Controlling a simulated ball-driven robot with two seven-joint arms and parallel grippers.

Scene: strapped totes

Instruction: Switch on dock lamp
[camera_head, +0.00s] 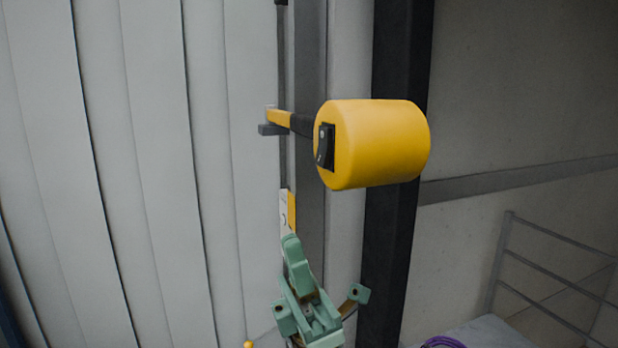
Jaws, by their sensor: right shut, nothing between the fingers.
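The dock lamp (380,145) is a yellow cylinder on a yellow and black arm that comes from the wall. A black rocker switch (325,147) sits on the lamp's left end face. I cannot tell from its look whether the lamp is lit. My right gripper (290,241) is green, shut and empty, pointing up. It is below and to the left of the lamp, apart from the switch in the picture. My left gripper is not in view.
A grey ribbed wall (150,170) fills the left side. A dark post (385,260) stands behind the lamp. A white and yellow label plate (286,212) shows just above my right fingertips. A metal rail frame (555,270) and a purple coil (442,342) are at lower right.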

